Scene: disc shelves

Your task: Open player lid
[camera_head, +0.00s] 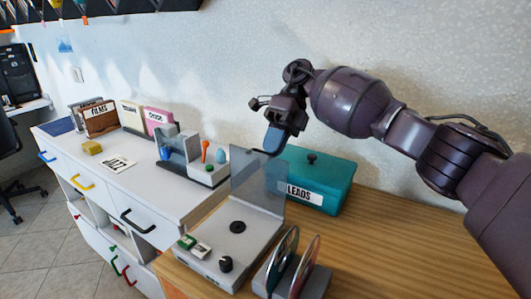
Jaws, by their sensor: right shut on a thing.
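The player (212,262) is a light grey box on the wooden top, with a dark round spindle (238,227), a black knob (226,264) and small green and white buttons at its front left. Its see-through grey lid (257,185) stands raised, nearly upright, at the back of the player. My right gripper (271,150) comes in from the upper right and is shut on the lid's top edge; its fingertips partly hide that contact. My left gripper is not in view.
A teal box labelled LEADS (325,178) stands right behind the lid. A rack with discs (285,268) stands close to the player's right. A grey holder with small tools (205,168) is to the left on the white cabinet (130,183). Bare wood lies at right.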

